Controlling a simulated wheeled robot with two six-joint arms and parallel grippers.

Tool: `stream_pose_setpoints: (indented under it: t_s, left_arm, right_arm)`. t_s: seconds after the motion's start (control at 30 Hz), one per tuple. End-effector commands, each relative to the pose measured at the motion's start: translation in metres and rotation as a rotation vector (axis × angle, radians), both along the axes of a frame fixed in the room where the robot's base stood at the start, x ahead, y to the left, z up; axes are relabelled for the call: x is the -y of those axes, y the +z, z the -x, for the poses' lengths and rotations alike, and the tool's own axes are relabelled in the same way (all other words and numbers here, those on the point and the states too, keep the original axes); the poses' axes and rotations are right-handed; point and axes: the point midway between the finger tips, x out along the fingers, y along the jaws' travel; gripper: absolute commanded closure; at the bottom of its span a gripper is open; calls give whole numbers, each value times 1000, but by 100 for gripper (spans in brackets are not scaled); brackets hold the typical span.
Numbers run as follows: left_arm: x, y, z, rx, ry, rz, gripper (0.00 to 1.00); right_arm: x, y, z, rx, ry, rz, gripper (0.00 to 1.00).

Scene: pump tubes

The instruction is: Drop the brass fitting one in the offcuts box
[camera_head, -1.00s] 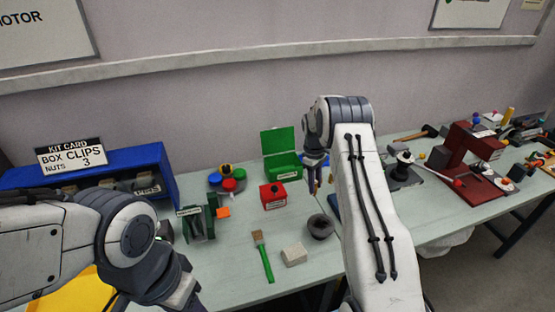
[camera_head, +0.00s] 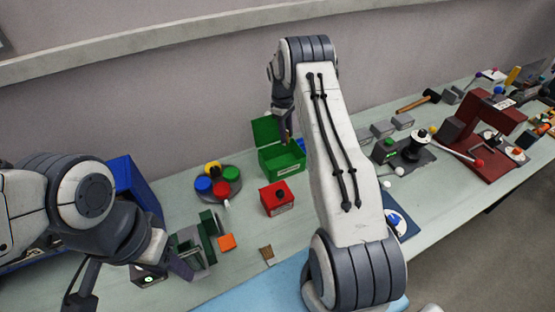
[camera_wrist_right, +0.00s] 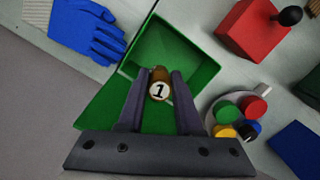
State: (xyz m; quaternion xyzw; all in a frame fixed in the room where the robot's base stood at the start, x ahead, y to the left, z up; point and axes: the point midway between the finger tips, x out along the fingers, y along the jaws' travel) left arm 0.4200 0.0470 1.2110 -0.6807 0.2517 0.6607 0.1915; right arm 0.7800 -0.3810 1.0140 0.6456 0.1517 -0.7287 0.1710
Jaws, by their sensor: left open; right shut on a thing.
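A brass fitting marked 1 (camera_wrist_right: 159,84) is held between the fingers of my right gripper (camera_head: 286,132), which is shut on it. In the right wrist view it is over the inside of an open green box (camera_wrist_right: 180,52). The box also shows in the head view (camera_head: 283,162), lid raised, with a white label too small to read. The right fingers hang over the box and hide part of its opening. My left gripper (camera_head: 180,268) is open and low at the lower left, near a dark green holder (camera_head: 208,223).
A red box with a black knob (camera_head: 277,198) and a round tray of coloured caps (camera_head: 218,184) stand near the green box. A blue glove (camera_wrist_right: 92,30) lies beside it in the right wrist view. A dark red press (camera_head: 487,138) stands at the right.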

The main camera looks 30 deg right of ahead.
Motion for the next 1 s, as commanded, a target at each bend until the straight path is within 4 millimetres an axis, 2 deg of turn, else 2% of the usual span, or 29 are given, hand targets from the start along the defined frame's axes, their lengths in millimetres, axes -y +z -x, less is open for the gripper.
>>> stream_pose_setpoints:
  t_s: [0.4, 0.77, 0.8, 0.83, 0.87, 1.0]
  left_arm:
    - [0, -30, 0, 0, 4, 0, 50]
    - [0, -31, 0, 0, 5, 0, 50]
    - [0, -31, 0, 0, 5, 0, 50]
    - [0, -31, 0, 0, 5, 0, 50]
    - [0, -31, 0, 0, 5, 0, 50]
    - [0, -31, 0, 0, 5, 0, 50]
  right_arm:
    - [-4, -48, -2, 0, 6, 0, 100]
    - [-4, -52, -2, 1, 5, 0, 100]
    - [-4, -52, -2, 1, 5, 0, 51]
    - [-4, -52, -2, 1, 5, 0, 39]
    - [-4, -52, -2, 1, 5, 0, 31]
    - [-3, -52, -2, 1, 5, 0, 31]
